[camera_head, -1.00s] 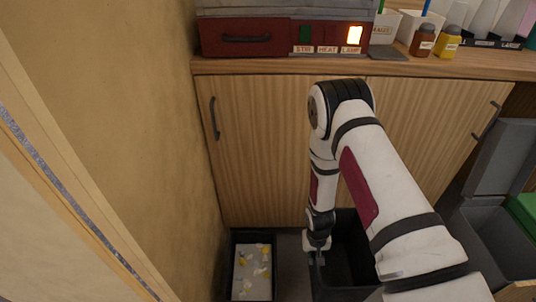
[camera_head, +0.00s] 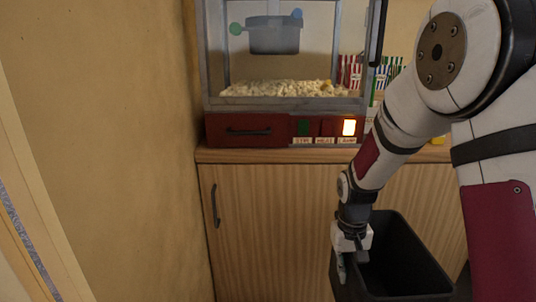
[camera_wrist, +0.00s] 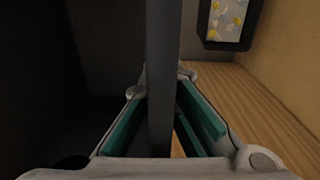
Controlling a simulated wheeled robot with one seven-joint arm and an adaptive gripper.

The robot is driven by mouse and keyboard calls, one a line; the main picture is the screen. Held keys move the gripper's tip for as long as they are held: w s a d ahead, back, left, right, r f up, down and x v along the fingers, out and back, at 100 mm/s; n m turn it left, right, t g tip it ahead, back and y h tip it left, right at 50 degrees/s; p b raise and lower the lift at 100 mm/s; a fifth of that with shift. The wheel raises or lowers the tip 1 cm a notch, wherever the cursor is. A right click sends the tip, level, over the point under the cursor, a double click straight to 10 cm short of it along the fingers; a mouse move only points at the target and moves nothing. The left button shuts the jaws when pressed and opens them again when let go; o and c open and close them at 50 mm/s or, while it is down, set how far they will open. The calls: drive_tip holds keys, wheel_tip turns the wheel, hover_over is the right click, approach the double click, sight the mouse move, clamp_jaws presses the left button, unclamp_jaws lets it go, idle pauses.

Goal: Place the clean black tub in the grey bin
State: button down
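The black tub (camera_head: 412,262) hangs from my gripper (camera_head: 352,266) in front of the cupboard, right of centre in the head view. It is open at the top, and its inside looks dark and empty. My gripper is shut on its left wall. In the wrist view, the tub's dark wall (camera_wrist: 163,60) runs between the green-padded fingers of my gripper (camera_wrist: 166,82). The tub's underside is out of view. The grey bin is not in view now.
The wooden cupboard (camera_head: 270,220) stands close behind the tub, with a popcorn machine (camera_head: 250,130) on its counter. A wall (camera_head: 110,120) is at the left. The wrist view shows a dark box (camera_wrist: 225,45) holding a pale sheet with yellow bits.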

drive_tip(key=s+r+p, duration=0.1)
drive_tip(key=r+p, duration=0.2)
drive_tip(key=s+r+p, duration=0.1)
drive_tip(key=r+p, duration=0.2)
drive_tip(key=p, duration=0.1)
drive_tip(key=s+r+p, duration=0.1)
drive_tip(key=r+p, duration=0.2)
drive_tip(key=p, duration=0.1)
drive_tip(key=shift+r, duration=0.4)
drive_tip(key=s+r+p, duration=0.6)
drive_tip(key=r+p, duration=0.4)
drive_tip(key=p, duration=0.2)
drive_tip(key=shift+s+r, duration=0.15)
drive_tip(key=shift+r, duration=0.05)
drive_tip(key=shift+f, duration=0.1)
